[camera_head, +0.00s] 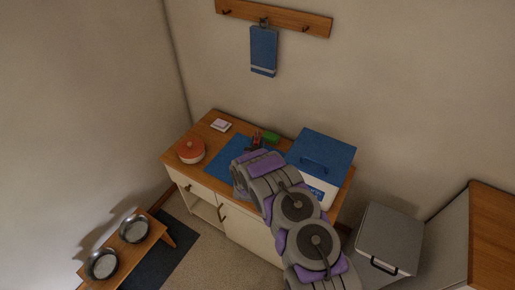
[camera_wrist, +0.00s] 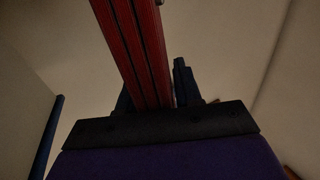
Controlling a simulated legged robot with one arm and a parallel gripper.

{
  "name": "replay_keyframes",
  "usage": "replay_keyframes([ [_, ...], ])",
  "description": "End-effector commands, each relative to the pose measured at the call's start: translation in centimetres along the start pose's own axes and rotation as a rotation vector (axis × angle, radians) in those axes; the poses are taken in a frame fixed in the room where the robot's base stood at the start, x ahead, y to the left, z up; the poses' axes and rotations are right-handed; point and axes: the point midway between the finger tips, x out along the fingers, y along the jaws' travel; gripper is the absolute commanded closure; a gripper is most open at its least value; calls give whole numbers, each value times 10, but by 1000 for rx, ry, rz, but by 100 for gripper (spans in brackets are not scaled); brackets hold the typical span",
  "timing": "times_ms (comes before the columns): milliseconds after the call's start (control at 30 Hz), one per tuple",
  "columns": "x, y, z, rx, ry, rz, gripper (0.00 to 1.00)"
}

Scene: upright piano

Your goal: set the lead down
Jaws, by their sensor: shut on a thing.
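The lead (camera_wrist: 132,45) is a red strap with dark stripes. In the wrist view it runs from between my gripper's dark fingers (camera_wrist: 152,98) up past the top edge, where its far end is out of frame. My gripper is shut on it. In the head view, my gripper (camera_head: 255,144) is small and partly hidden by my arm, over the back of the blue mat (camera_head: 226,155) on the wooden cabinet top. A bit of red shows at it; I cannot tell whether the lead touches the cabinet.
The cabinet top (camera_head: 204,132) also holds a red-lidded pot (camera_head: 190,151), a small pale box (camera_head: 221,125), a green item (camera_head: 271,138) and a blue-lidded white box (camera_head: 326,152). A blue towel (camera_head: 263,50) hangs above. A bowl stand (camera_head: 121,248) is lower left.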

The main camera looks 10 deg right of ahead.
Motion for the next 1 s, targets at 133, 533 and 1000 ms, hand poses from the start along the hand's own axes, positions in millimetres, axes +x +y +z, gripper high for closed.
replay_keyframes([
  [133, 0, 1, 22, 1, 1, 1, 100],
  [533, 0, 0, 31, 1, 1, 0, 100],
  [1000, 0, 0, 30, 0, 1, 0, 41],
])
